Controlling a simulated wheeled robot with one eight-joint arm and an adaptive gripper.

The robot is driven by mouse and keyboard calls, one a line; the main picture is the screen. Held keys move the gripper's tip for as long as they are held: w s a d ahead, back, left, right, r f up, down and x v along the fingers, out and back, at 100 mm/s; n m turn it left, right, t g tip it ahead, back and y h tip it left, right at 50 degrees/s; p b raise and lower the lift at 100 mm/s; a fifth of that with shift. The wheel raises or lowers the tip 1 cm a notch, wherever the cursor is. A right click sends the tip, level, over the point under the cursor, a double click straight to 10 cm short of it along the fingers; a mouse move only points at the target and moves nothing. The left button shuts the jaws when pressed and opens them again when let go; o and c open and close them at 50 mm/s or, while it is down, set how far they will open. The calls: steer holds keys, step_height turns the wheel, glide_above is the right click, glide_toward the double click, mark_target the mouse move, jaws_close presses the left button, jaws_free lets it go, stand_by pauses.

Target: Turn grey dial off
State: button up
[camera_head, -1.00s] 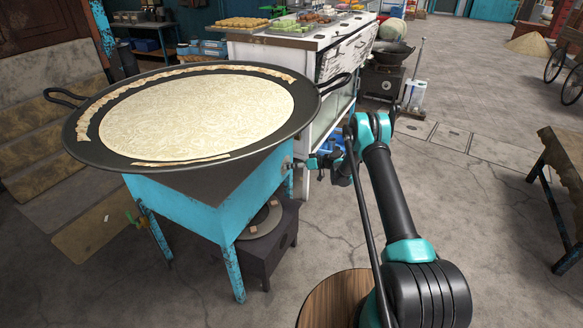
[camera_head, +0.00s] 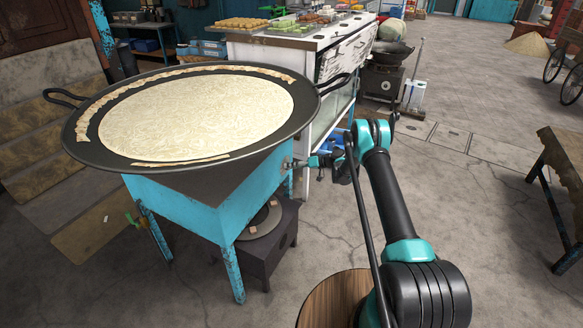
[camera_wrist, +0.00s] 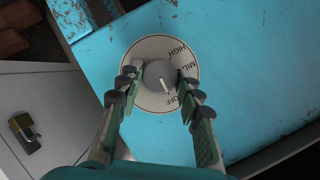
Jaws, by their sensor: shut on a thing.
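The grey dial (camera_wrist: 158,73) sits on a round pale plate (camera_wrist: 135,57) marked HIGH, MID and OFF, on the blue side of the stove. Its white pointer line faces the lower right, toward the OFF mark. My gripper (camera_wrist: 159,76) has one finger on each side of the dial and is shut on it. In the head view my gripper (camera_head: 303,163) is at the right face of the blue stove (camera_head: 195,204), where the dial is too small to make out.
A large black pan (camera_head: 107,158) with a pale milk layer lies on the stove. A white counter (camera_head: 285,45) with food trays stands behind. A wooden table (camera_head: 560,155) is at the right.

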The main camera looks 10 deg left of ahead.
steer(key=o, duration=1.2)
steer(key=shift+c, duration=0.2)
steer(key=shift+d, duration=0.15)
steer(key=v, duration=1.2)
